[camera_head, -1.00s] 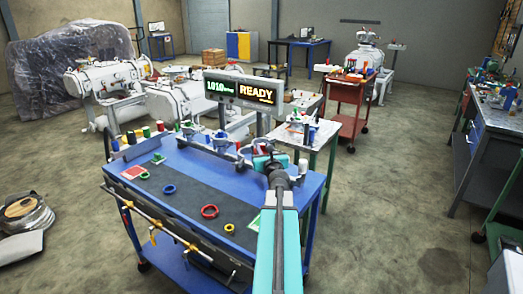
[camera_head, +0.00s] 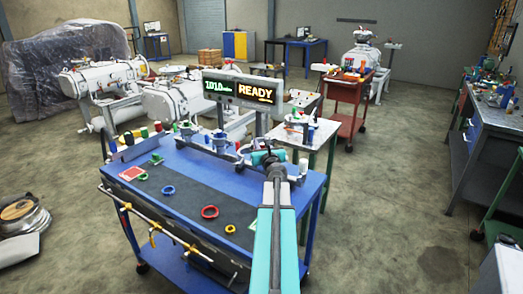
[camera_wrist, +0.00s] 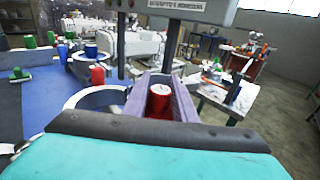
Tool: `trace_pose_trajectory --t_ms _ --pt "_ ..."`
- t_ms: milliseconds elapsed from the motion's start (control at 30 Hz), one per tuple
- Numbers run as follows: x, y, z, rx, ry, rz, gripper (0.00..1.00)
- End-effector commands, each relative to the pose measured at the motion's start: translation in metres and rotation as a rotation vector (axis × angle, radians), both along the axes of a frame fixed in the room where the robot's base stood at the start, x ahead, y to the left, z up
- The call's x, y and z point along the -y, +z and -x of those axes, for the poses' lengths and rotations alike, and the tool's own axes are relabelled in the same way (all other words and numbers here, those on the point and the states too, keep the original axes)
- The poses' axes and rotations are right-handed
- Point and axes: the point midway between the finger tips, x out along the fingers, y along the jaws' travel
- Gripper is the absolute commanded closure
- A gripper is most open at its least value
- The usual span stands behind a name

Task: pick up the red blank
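A red cylinder with a pale top, which looks like the red blank (camera_wrist: 159,97), stands between the two purple-grey fingers of my gripper (camera_wrist: 162,92) in the wrist view. The fingers lie close on both sides of it; I cannot tell whether they touch it. A second, smaller red piece (camera_wrist: 97,75) stands to the left, by a grey ring-shaped holder (camera_wrist: 80,102). In the head view my gripper (camera_head: 266,157) is at the right back part of the blue workbench (camera_head: 190,215), and the blank there is hidden or too small to make out.
A READY display (camera_head: 240,90) stands behind the bench. A blue piece (camera_wrist: 91,49) is in another holder to the left. Red (camera_head: 209,212), blue (camera_head: 168,190) and yellow (camera_head: 230,229) rings lie on the dark mat. A side table (camera_head: 320,130) stands close on the right.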

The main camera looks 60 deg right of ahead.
Motion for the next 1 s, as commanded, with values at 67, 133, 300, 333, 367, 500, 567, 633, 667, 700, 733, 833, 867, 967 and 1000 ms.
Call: trace_pose_trajectory --t_ms 67,133,300,333,367,500,567,633,667,700,733,833,867,967,1000 --pt "0.005 0.000 -0.001 0.000 -0.001 0.000 0.76" --pt "0.008 0.000 -0.001 0.000 -0.002 0.000 0.76" --pt "0.010 0.000 0.002 0.000 -0.006 0.000 0.76" --pt "0.011 0.000 0.002 0.000 -0.007 0.000 0.76" --pt "0.011 0.000 0.003 0.000 -0.007 0.000 0.76" --pt "0.013 0.000 0.005 0.000 -0.011 0.000 0.76" --pt "0.014 0.000 0.006 0.000 -0.011 0.000 0.76" --pt "0.014 0.000 0.006 0.000 -0.012 0.000 0.76" --pt "0.014 0.000 0.006 0.000 -0.012 0.000 0.76" --pt "0.014 0.000 0.006 0.000 -0.013 0.000 0.76" --pt "0.014 0.000 0.007 0.000 -0.013 0.000 0.76" --pt "0.014 0.000 0.007 0.000 -0.013 0.000 0.93" --pt "0.015 0.000 0.007 0.000 -0.013 0.000 0.98" --pt "0.015 0.000 0.007 0.000 -0.014 0.000 1.00" --pt "0.015 0.000 0.007 0.000 -0.014 0.000 1.00"
